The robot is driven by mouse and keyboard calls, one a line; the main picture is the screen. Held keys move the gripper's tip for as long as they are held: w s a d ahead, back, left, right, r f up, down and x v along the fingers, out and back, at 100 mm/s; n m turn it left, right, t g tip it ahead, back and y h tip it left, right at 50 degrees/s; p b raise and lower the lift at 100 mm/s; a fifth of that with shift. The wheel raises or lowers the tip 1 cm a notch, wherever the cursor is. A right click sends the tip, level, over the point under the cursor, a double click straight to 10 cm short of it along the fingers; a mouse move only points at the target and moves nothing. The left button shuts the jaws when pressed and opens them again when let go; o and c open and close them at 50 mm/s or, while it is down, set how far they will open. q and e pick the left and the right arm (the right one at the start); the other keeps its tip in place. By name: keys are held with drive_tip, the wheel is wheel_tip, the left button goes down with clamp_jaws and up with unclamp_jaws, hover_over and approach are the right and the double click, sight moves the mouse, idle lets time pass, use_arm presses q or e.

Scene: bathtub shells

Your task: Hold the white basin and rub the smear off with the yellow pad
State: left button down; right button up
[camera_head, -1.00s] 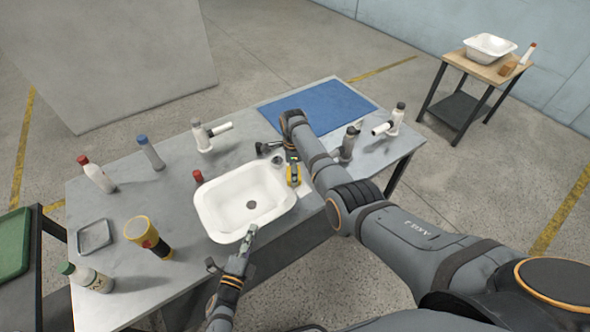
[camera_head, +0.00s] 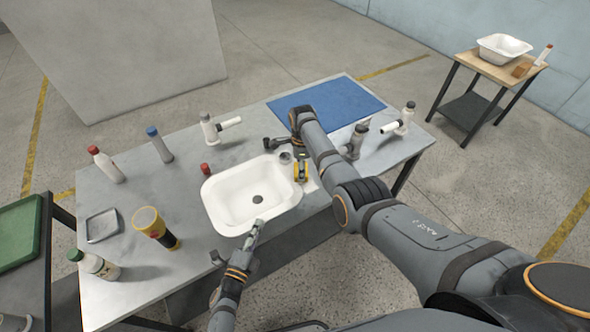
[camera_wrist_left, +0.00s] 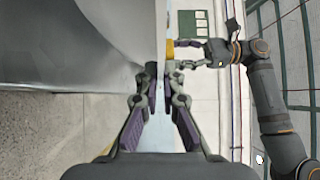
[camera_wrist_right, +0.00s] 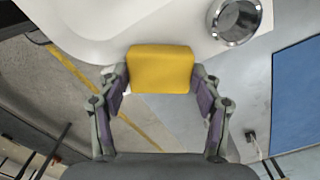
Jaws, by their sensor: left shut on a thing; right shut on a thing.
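The white basin (camera_head: 229,186) lies on the grey table with its hollow facing up and a dark drain in its floor. I cannot make out a smear on it. My left gripper (camera_head: 256,231) is shut on the basin's near rim, and its fingers also meet at the rim in the left wrist view (camera_wrist_left: 160,72). My right gripper (camera_wrist_right: 160,88) is shut on the yellow pad (camera_wrist_right: 160,68), beside the basin's right edge. The pad appears partly hidden by the gripper in the head view (camera_head: 301,174). In the right wrist view it overlaps the basin's outer rim; contact is unclear.
A metal cup (camera_wrist_right: 235,20) stands close to the pad. A blue mat (camera_head: 345,95) lies at the back right. Taps, bottles, a yellow-and-black canister (camera_head: 156,228) and a small grey tray (camera_head: 102,226) stand around the basin. A side table (camera_head: 483,68) carries another white basin.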

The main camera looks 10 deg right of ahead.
sight(307, 174)
drive_tip(key=shift+d, duration=0.3)
drive_tip(key=shift+s+d+f, duration=0.1)
drive_tip(key=shift+s+d, duration=0.1)
drive_tip(key=shift+s, duration=0.5)
drive_tip(key=shift+s+a, duration=0.3)
drive_tip(key=shift+a, duration=0.6)
drive_tip(key=shift+s+a, duration=0.25)
drive_tip(key=shift+a, duration=0.65)
drive_tip(key=shift+w+d, duration=0.3)
drive_tip(key=shift+d, duration=0.65)
drive_tip(key=shift+w+d, duration=0.3)
drive_tip(key=shift+d, duration=0.6)
drive_tip(key=shift+s+d, duration=0.15)
drive_tip(key=shift+s, duration=0.6)
drive_tip(key=shift+s+a, duration=0.3)
drive_tip(key=shift+a, duration=0.6)
drive_tip(key=shift+s+a, duration=0.25)
drive_tip(key=shift+a, duration=0.65)
